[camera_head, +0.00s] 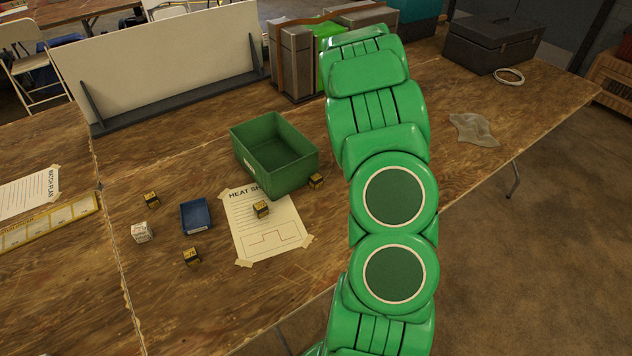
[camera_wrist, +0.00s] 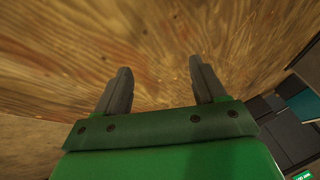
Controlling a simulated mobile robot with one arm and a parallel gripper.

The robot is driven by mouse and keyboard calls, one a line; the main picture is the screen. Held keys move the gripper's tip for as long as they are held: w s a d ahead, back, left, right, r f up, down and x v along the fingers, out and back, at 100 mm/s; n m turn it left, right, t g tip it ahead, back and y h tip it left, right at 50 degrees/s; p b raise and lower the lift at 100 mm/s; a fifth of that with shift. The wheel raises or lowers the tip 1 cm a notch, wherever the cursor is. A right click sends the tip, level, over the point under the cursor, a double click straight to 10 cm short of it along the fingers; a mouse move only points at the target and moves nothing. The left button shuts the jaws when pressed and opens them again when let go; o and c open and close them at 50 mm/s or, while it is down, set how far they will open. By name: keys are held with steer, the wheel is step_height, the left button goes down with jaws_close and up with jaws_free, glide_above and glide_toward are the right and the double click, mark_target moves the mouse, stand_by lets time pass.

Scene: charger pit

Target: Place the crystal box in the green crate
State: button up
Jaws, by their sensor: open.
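The green crate (camera_head: 300,170) stands open on the wooden table in the head view, and what I see of its inside looks empty. A small white box with dark print (camera_head: 141,232) sits on the table at the left. Several small black-and-yellow boxes lie about: one behind the white box (camera_head: 152,200), one in front of the blue tray (camera_head: 191,257), one on the paper (camera_head: 261,209), one beside the crate (camera_head: 316,181). I cannot tell which is the crystal box. My gripper (camera_wrist: 160,75) is open and empty over bare wood in the wrist view; the head view does not show it.
A blue tray (camera_head: 196,217) lies between the small boxes. A taped paper sheet (camera_head: 268,236) lies before the crate. A white panel (camera_head: 160,62) and metal cases (camera_head: 297,62) stand behind. A grey cloth (camera_head: 474,129) and a dark toolbox (camera_head: 492,43) are at the right.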

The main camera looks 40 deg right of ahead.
mark_target(318, 178)
steer(key=w+a+m, duration=0.1)
steer(key=m, duration=0.1)
steer(key=w+a+r+m+g+y, duration=0.1)
steer(key=a+m, duration=0.1)
steer(key=w+a+m, duration=0.1)
steer(key=a+m, duration=0.1)
steer(key=shift+r+m+g, duration=0.2)
steer(key=shift+m+g, duration=0.1)
steer(key=shift+m, duration=0.1)
steer(key=w+a+m+y, duration=0.1)
steer(key=a+m, duration=0.1)
steer(key=a, duration=0.2)
steer(key=w+a+r+m+y, duration=0.1)
steer(key=w+a+m, duration=0.1)
steer(key=a, duration=0.2)
steer(key=w+a+r+m+y, duration=0.1)
steer(key=w+a+m+y, duration=0.1)
steer(key=a+m, duration=0.1)
steer(key=shift+w+a+g, duration=0.15)
steer(key=shift+a+g, duration=0.25)
steer(key=shift+a, duration=0.6)
steer(key=shift+f, duration=3.85)
steer(key=c, duration=1.1)
steer(key=shift+r, duration=0.1)
steer(key=shift+c, duration=0.2)
